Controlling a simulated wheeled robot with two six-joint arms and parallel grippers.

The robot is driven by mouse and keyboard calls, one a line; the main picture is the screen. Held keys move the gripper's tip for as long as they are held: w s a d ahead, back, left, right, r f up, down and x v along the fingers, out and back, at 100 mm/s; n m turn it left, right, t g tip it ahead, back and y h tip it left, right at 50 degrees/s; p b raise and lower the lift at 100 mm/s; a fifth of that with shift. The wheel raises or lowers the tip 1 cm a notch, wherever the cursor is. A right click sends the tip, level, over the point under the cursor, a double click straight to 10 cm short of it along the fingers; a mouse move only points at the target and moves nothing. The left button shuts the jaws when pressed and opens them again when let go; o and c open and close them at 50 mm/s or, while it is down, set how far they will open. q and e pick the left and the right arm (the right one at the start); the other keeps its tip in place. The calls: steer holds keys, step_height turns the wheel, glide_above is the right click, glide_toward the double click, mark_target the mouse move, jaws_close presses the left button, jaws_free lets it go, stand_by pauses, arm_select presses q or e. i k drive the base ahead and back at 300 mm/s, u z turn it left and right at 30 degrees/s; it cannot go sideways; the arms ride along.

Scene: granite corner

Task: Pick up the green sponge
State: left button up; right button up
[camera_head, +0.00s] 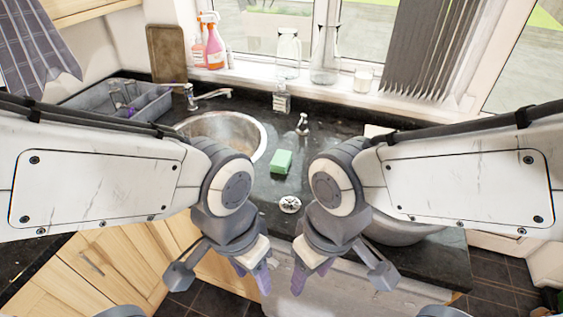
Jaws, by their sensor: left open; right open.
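The green sponge (281,161) is a small block lying on the dark granite counter (262,190), just right of the round metal sink. It shows in the gap between my two forearms. My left gripper (255,277) and my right gripper (308,272) both hang below and nearer than the sponge, in front of the counter's front edge. Both are open and hold nothing that I can see. Neither touches the sponge.
The metal sink (238,126) is left of the sponge. A glass bottle (281,99), a small tap-like fitting (302,124) and a round drain-like piece (290,204) are around it. A grey bowl-like thing (400,232) is partly hidden by my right arm. Spray bottles (214,45) stand on the sill.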

mark_target(280, 164)
steer(key=u, duration=0.5)
steer(key=k, duration=0.6)
steer(key=u, duration=1)
steer(key=i, duration=1.15)
steer(key=z, duration=0.8)
steer(key=i, duration=0.55)
steer(key=z, duration=0.5)
